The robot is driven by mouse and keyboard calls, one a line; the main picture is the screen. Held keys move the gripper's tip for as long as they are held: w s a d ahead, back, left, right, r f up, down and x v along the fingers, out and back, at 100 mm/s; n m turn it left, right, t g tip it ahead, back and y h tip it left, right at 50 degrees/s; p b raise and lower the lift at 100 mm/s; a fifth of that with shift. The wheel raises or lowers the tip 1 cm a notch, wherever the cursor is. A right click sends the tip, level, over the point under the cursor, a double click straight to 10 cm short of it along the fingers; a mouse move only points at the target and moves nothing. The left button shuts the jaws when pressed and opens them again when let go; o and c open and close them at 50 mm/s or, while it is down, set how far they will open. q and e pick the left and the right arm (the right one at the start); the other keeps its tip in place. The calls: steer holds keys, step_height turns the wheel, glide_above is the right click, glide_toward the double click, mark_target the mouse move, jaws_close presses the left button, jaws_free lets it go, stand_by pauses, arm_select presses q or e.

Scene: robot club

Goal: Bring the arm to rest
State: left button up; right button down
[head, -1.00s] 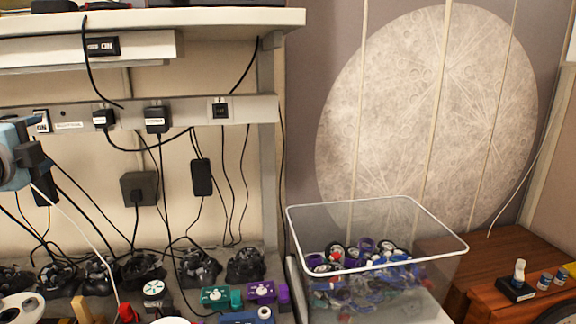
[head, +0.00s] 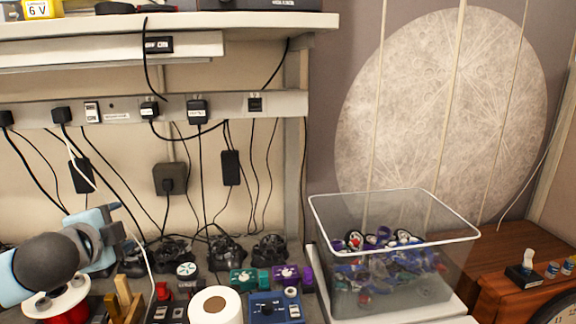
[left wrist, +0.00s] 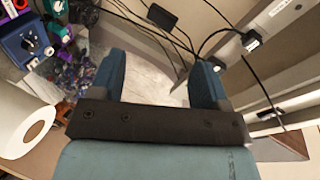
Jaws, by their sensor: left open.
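My left arm (head: 45,260) comes in from the left in the head view, low in front of the workbench, above its cluttered left part. In the left wrist view my left gripper (left wrist: 158,78) shows two blue fingers spread apart with nothing between them. The gap faces the wall, the cables and the bin area. My right gripper is in neither view.
A clear bin (head: 335,270) of small parts stands right of the bench. Game controllers (head: 270,250), a white roll (head: 215,306) and a blue box (head: 277,308) crowd the bench. Cables hang from the power strip (head: 225,105). A wooden cabinet (head: 490,255) is at right.

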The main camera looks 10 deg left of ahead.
arm_select(q)
steer(key=s+d+f+n+g+h, duration=0.1)
steer(key=s+d+f+n+g, duration=0.3)
steer(key=f, duration=0.6)
steer(key=s+d+f+n+g+h, duration=0.1)
steer(key=s+d+f, duration=0.45)
steer(key=f, duration=0.45)
steer(key=s+d+f+n+g, duration=0.2)
steer(key=s+f+n+g, duration=0.1)
steer(key=s+f, duration=0.4)
steer(key=s+d+f+n+g, duration=0.25)
steer(key=s+f, duration=0.25)
steer(key=s, duration=0.5)
steer(key=w+d+f+t+h+p, duration=0.3)
steer(key=w+d+f+t+p, duration=0.1)
steer(key=f, duration=0.5)
steer(key=w+d+t, duration=0.1)
steer(key=d+t, duration=0.1)
steer(key=t, duration=0.1)
steer(key=shift+w+h, duration=0.4)
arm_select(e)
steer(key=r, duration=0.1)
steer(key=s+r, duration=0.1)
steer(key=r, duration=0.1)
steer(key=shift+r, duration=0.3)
